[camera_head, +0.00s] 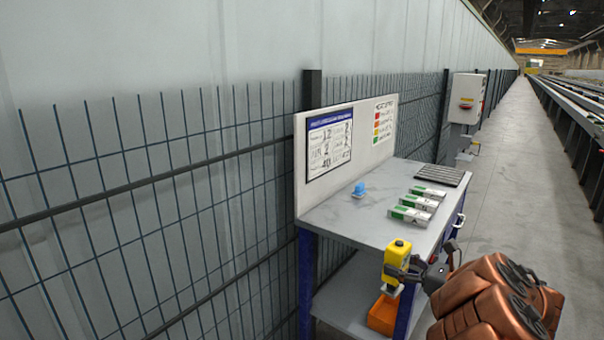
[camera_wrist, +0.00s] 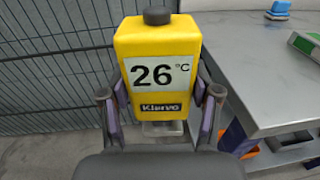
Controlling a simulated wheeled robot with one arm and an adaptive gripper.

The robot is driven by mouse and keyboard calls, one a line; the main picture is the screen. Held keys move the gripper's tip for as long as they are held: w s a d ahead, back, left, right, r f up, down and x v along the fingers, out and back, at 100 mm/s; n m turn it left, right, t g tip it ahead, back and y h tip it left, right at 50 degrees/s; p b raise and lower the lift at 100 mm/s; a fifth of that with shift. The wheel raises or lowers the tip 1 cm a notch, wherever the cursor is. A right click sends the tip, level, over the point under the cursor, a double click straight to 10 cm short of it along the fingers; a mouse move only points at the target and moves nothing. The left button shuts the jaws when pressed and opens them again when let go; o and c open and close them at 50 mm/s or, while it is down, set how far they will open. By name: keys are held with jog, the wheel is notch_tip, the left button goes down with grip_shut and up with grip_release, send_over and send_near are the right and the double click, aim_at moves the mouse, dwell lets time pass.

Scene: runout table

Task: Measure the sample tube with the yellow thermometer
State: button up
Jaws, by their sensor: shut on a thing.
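My gripper (camera_head: 404,271) is shut on the yellow thermometer (camera_head: 398,250) and holds it upright beside the front corner of the workbench. In the wrist view the thermometer (camera_wrist: 158,48) sits between the two fingers of my gripper (camera_wrist: 160,108). Its display reads 26 °C above the name "Klervo", and a dark knob tops it. Several pale blocks or tubes with green ends lie in a row on the bench; the nearest (camera_head: 409,215) bears a letter that looks like A. Which of them is the sample tube I cannot tell.
The workbench (camera_head: 340,216) has a small blue object (camera_head: 359,189) on a pale base and a dark ribbed mat (camera_head: 440,173). An orange bin (camera_head: 383,314) stands on its lower shelf. A back panel (camera_head: 375,145) carries charts. A wire fence (camera_head: 150,210) runs along the left.

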jog(key=s+a+f+n+g+y, duration=0.1)
jog(key=a+f, duration=0.1)
jog(key=a, duration=0.3)
jog(key=shift+a+f+g, duration=0.35)
jog(key=shift+a+g, duration=0.05)
